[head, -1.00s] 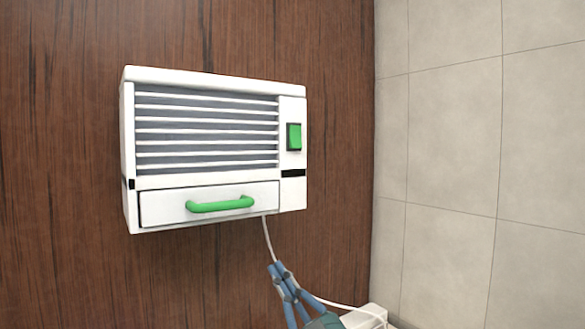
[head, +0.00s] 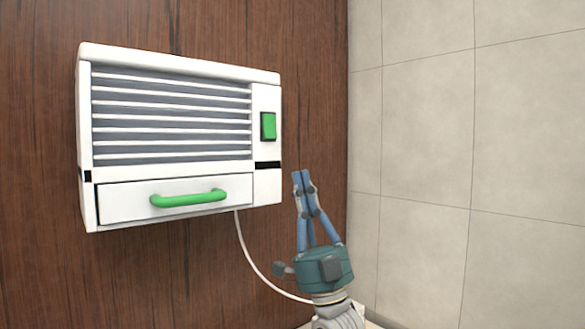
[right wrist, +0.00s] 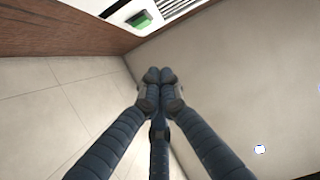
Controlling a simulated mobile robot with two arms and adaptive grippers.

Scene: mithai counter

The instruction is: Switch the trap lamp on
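The trap lamp (head: 175,135) is a white wall-mounted box with a slatted front over a dark interior. Its green rocker switch (head: 268,126) sits on the right side of the front. A drawer with a green handle (head: 188,198) is along its bottom. My right gripper (head: 302,176) is to the lower right of the switch, apart from the lamp, pointing up, with its blue fingers together and nothing between them. In the right wrist view the fingertips (right wrist: 160,76) also meet, and the green switch (right wrist: 140,20) shows at the top. My left gripper is not in view.
The lamp hangs on a dark wood panel (head: 310,80). A pale tiled wall (head: 430,130) stands to the right. A white cable (head: 246,250) runs down from the lamp behind my right gripper. The space around the gripper is otherwise clear.

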